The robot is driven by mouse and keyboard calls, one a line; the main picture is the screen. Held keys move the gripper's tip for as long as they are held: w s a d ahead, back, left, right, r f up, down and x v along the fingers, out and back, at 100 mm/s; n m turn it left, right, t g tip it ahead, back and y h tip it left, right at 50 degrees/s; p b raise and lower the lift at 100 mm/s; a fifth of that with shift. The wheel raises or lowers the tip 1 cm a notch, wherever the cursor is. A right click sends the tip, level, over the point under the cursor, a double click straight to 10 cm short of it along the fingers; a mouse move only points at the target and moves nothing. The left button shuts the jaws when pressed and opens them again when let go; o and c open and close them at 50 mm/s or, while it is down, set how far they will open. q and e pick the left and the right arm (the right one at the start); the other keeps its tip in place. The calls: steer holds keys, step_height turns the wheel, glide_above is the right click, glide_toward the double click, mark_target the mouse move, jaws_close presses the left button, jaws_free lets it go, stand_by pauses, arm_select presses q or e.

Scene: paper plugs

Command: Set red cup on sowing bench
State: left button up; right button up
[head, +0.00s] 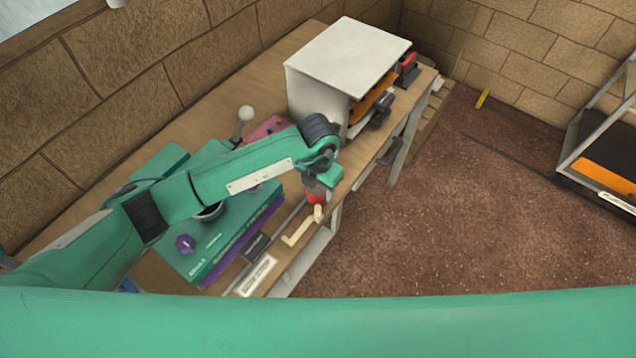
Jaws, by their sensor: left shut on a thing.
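My left gripper (320,187) is over the front edge of a wooden bench (215,93). It is shut on a small red object, which looks like the red cup (316,197). The arm and gripper hide most of the cup, so its tilt and whether it touches the bench cannot be told. The bench has a white label (256,276) on its front edge, too small to read; whether this is the sowing bench is not clear. My right gripper is not in view.
A white box-shaped shelf (347,57) holds dark, orange and red items at the bench's far end. A green book (205,262) lies nearer, partly under my arm. A cream L-shaped piece (294,240) is by the front edge. A rack (590,135) stands right; brown floor between is clear.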

arm_select(q)
steer(key=shift+f, duration=0.1)
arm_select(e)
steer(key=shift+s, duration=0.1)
arm_select(q)
steer(key=shift+f+b, duration=0.15)
steer(key=shift+b, duration=0.15)
steer(key=o, duration=1)
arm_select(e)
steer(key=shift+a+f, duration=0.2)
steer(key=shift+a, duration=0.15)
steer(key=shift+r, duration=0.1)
arm_select(q)
steer(key=shift+r+p, duration=0.3)
steer(key=shift+r, duration=0.1)
step_height(320, 180, up, 11)
steer(key=b, duration=0.3)
steer(key=shift+f+b, duration=0.15)
steer(key=shift+b, duration=0.15)
steer(key=shift+r, duration=0.5)
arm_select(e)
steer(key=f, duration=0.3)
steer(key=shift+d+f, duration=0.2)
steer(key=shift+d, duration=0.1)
